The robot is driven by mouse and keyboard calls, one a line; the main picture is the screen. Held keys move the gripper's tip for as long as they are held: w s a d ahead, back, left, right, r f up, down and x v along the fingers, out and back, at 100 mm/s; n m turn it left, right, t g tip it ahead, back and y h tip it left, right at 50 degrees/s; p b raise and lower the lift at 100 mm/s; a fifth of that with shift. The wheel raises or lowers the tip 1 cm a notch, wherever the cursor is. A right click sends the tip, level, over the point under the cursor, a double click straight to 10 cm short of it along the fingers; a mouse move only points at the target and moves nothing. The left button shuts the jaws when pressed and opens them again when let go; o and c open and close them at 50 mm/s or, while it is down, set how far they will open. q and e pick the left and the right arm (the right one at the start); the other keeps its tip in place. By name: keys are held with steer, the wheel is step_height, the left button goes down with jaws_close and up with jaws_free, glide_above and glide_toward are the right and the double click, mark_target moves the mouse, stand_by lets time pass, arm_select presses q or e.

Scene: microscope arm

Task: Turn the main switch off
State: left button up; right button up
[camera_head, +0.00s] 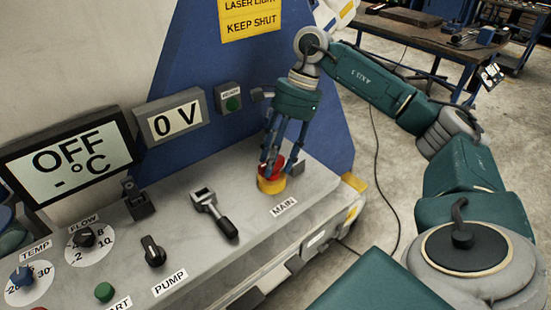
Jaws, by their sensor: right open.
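The main switch (267,185) is a red knob on a yellow round base, on the sloped grey panel above the "MAIN" label (284,207). My right gripper (271,165) comes down over it from above, fingers open. The fingers are around or just at the red knob, and they hide part of it. Whether they touch it I cannot tell. At the left edge, teal and blue parts show that look like my left gripper, cut off by the frame, so its jaws cannot be read.
The displays read "OFF - °C" (68,162) and "0 V" (174,123). A black-handled lever (214,212), the pump knob (153,251), a green button (104,292) and the flow knob (84,237) stand left of the switch. A blue housing (200,60) rises behind.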

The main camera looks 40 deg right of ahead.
steer(key=v, duration=1.2)
stand_by(0.5)
